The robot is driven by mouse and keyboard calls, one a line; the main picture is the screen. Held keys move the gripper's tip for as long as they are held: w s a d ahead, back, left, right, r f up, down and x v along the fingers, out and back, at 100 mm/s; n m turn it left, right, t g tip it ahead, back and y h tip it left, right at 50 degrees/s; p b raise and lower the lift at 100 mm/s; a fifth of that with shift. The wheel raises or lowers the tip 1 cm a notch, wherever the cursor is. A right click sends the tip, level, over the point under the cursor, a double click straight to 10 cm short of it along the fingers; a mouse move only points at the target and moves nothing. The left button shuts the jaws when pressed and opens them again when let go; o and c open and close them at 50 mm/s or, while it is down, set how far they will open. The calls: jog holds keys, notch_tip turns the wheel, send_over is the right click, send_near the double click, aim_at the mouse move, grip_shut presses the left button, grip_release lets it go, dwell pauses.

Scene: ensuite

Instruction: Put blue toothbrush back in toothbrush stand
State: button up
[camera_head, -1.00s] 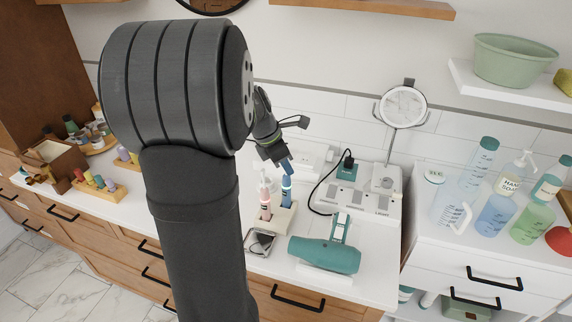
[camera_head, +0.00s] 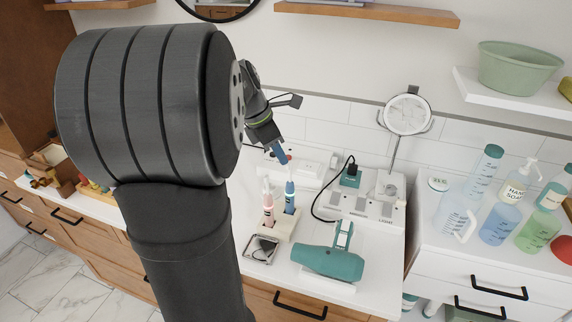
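The blue toothbrush (camera_head: 290,196) stands upright in the beige toothbrush stand (camera_head: 283,226), to the right of a pink toothbrush (camera_head: 267,197). Its pale upper part shows just under my gripper (camera_head: 281,156). My gripper hangs over the stand from the upper left, with blue-tinted fingers pointing down at the top of the blue toothbrush. The fingers are too small to tell open from shut, and I cannot tell whether they touch the brush top.
A teal hair dryer (camera_head: 328,263) lies in front right of the stand. A small square metal dish (camera_head: 261,249) is at front left. A white charging station (camera_head: 367,213) and round mirror (camera_head: 407,115) stand behind right. My arm hides much of the counter's left.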

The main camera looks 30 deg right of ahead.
aim_at(290, 182)
jog(key=v, duration=0.4)
jog(key=x, duration=1.2)
jog(key=shift+f, duration=0.1)
jog(key=shift+w+r, duration=0.1)
jog(key=shift+r, duration=1.6)
